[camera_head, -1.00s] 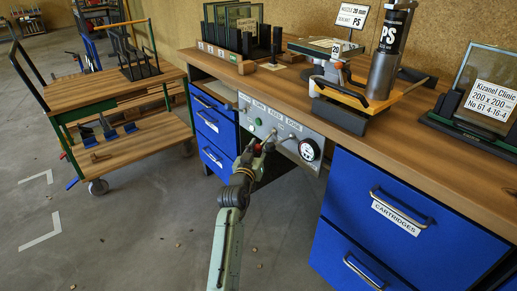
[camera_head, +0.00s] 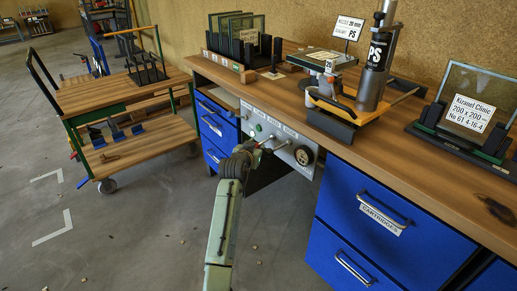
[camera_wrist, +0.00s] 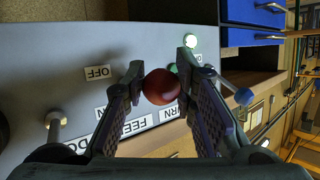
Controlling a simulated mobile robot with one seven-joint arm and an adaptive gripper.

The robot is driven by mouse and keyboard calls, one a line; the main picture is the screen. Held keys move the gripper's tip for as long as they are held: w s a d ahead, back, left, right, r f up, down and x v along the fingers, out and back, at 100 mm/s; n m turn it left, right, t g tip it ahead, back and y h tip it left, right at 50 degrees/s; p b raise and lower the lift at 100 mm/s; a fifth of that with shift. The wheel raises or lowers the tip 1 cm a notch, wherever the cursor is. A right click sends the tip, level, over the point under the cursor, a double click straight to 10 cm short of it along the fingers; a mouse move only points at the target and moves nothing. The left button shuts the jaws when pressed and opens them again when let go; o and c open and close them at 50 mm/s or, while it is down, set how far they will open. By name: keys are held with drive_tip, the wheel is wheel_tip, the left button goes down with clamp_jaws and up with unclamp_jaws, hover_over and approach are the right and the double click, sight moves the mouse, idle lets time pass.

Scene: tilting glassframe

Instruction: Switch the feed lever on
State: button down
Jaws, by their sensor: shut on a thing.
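The feed lever ends in a red ball knob (camera_wrist: 161,87), seen in the wrist view in front of a grey control panel (camera_wrist: 60,35). My gripper (camera_wrist: 160,92) has its two fingers shut on this knob, one on each side. An OFF label (camera_wrist: 97,72) shows left of the knob, and a partly hidden label (camera_wrist: 207,71) shows to its right. The FEED label (camera_wrist: 128,124) lies below. In the head view my gripper (camera_head: 262,146) is at the front of the panel (camera_head: 272,128); the lever's shaft is mostly hidden, so its exact position is unclear.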

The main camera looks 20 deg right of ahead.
wheel_tip(320, 180, up, 4)
drive_tip(key=shift+w+p, duration=0.15)
drive_tip(key=shift+p, duration=0.15)
drive_tip(key=shift+w+d+r, duration=0.1)
drive_tip(key=shift+d+r, duration=0.1)
drive_tip(key=shift+r, duration=0.35)
drive_tip(key=shift+d+r, duration=0.2)
drive_tip(key=shift+r, duration=0.35)
drive_tip(key=shift+d, duration=0.1)
drive_tip(key=shift+d+r, duration=0.1)
drive_tip(key=c, duration=1.7)
unclamp_jaws()
drive_tip(key=shift+d, duration=0.1)
drive_tip(key=o, duration=0.4)
drive_tip(key=shift+d+f, duration=0.2)
drive_tip(key=shift+f, duration=0.05)
drive_tip(key=a+f+v, duration=0.1)
drive_tip(key=f+v, duration=0.1)
drive_tip(key=v, duration=0.9)
drive_tip(key=shift+s, duration=0.35)
drive_tip(key=shift+a, duration=0.1)
